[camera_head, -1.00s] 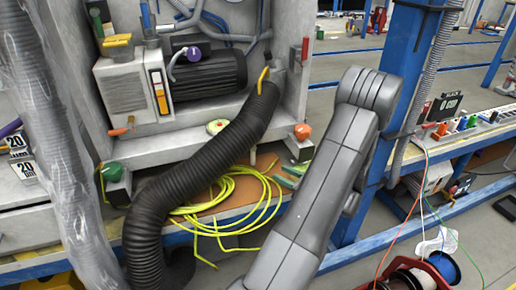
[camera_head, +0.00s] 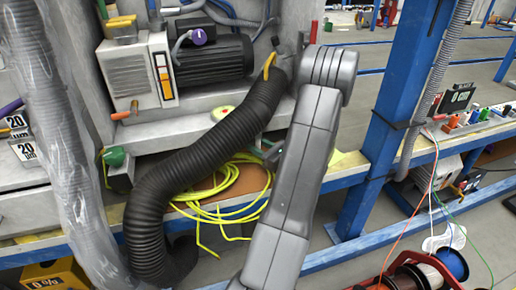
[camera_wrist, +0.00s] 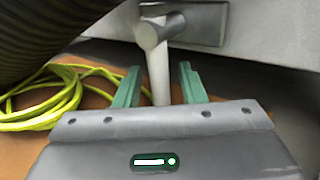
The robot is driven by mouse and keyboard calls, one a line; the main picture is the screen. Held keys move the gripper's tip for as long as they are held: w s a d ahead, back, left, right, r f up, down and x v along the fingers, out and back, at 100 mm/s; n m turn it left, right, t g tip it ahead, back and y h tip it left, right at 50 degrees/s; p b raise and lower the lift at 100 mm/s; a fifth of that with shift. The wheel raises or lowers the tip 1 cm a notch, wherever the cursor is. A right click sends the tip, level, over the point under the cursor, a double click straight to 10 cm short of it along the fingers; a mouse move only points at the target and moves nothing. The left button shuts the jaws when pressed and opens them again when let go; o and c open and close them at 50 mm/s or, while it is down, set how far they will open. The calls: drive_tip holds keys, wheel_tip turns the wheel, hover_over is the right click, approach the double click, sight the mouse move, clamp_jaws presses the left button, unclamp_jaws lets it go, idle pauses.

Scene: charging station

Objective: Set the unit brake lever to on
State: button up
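In the wrist view a pale grey lever (camera_wrist: 158,75) hangs from a short round pivot on a grey plate (camera_wrist: 205,22). No label shows on it, so I cannot tell for sure that it is the unit brake lever. My gripper (camera_wrist: 159,66) is open, with one green finger on each side of the lever's shaft. Contact cannot be told. The lever's lower end is hidden behind the gripper body. In the head view my arm covers this spot; only a bit of green finger shows beside it.
A thick black hose (camera_head: 205,165) runs just left of my arm. A yellow cable coil (camera_head: 222,190) lies on the shelf below. A green-knobbed part (camera_head: 114,158) sits at left. A blue post (camera_head: 385,120) and cable reels (camera_head: 415,275) stand at right.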

drive_tip(key=shift+w+a, duration=0.1)
drive_tip(key=shift+a, duration=0.05)
clamp_jaws()
drive_tip(key=shift+r, duration=0.1)
drive_tip(key=d+n+h, duration=0.1)
drive_tip(key=n+h+p, duration=0.1)
drive_tip(key=n, duration=0.1)
drive_tip(key=shift+w+d+r+g+h, duration=0.2)
drive_tip(key=shift+w+d+g+h, duration=0.1)
drive_tip(key=shift+d+g, duration=0.1)
drive_tip(key=shift+w+d+r+n+h+b, duration=0.1)
drive_tip(key=shift+d+r+n+h+b, duration=0.1)
drive_tip(key=shift+d+n+h, duration=0.35)
drive_tip(key=shift+w+d+r+n+h+b, duration=0.1)
drive_tip(key=shift+d+r+n+h+b, duration=0.1)
drive_tip(key=shift+n+h, duration=0.65)
